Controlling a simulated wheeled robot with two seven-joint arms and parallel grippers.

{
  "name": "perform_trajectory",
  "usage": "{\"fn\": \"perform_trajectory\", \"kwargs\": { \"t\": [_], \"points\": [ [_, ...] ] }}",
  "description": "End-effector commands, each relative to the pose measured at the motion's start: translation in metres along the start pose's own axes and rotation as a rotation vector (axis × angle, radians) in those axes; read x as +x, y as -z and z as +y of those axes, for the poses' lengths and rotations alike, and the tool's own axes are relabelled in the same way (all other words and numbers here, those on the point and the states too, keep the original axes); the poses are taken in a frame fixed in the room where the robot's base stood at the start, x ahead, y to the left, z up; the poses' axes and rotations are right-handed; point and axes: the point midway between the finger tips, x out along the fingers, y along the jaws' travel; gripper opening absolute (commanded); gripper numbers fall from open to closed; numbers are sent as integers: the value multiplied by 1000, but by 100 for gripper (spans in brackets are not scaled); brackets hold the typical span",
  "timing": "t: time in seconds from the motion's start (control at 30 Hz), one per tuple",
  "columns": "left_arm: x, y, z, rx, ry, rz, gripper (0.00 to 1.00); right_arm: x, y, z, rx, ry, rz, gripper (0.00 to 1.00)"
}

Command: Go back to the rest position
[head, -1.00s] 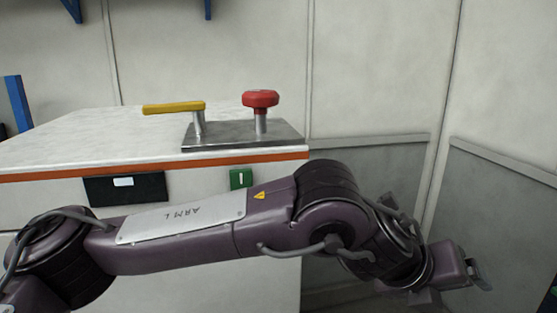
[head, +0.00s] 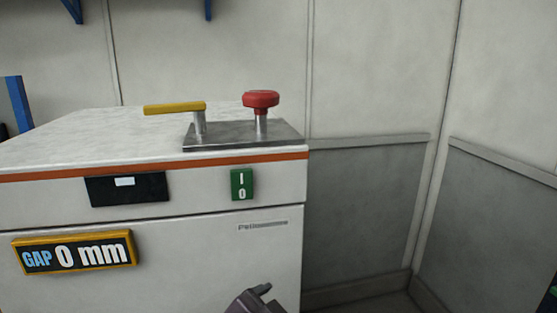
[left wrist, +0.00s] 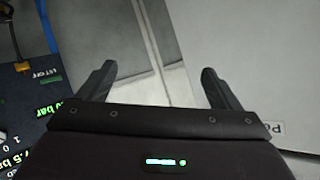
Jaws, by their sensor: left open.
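My left gripper (left wrist: 158,78) shows in the left wrist view with its two dark fingers wide apart and nothing between them. Beyond the fingers are a grey floor strip and a white panel. My right gripper is in neither view.
A white cabinet (head: 200,265) carries a yellow lever (head: 174,108), a red knob (head: 261,100), a green switch (head: 242,185) and a sign (head: 75,254) reading "GAP 0 mm". A blue panel (left wrist: 50,95) with gauge labels is at left in the wrist view. Grey walls stand at right.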

Motion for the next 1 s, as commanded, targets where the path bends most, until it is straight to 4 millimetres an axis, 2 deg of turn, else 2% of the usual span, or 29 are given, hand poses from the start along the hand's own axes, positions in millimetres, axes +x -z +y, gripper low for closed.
{"fn": "perform_trajectory", "kwargs": {
  "t": [0.03,0.1,0.2,0.3,0.4,0.67,0.7,0.87,1.0],
  "points": [
    [-6,-41,-1,-95,3,-99,86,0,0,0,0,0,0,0],
    [-20,-90,-2,-213,15,-229,86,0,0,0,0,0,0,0],
    [-41,-146,1,-342,30,-382,86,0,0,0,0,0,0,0],
    [-63,-188,7,-438,43,-505,86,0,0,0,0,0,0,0],
    [-84,-221,13,-516,55,-609,86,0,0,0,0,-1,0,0],
    [-142,-285,33,-674,84,-846,86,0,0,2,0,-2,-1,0],
    [-127,-298,37,-670,80,-844,86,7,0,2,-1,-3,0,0],
    [-91,-340,53,-668,72,-854,86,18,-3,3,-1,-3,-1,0],
    [-60,-385,73,-668,62,-868,86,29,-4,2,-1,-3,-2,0]
  ]
}}
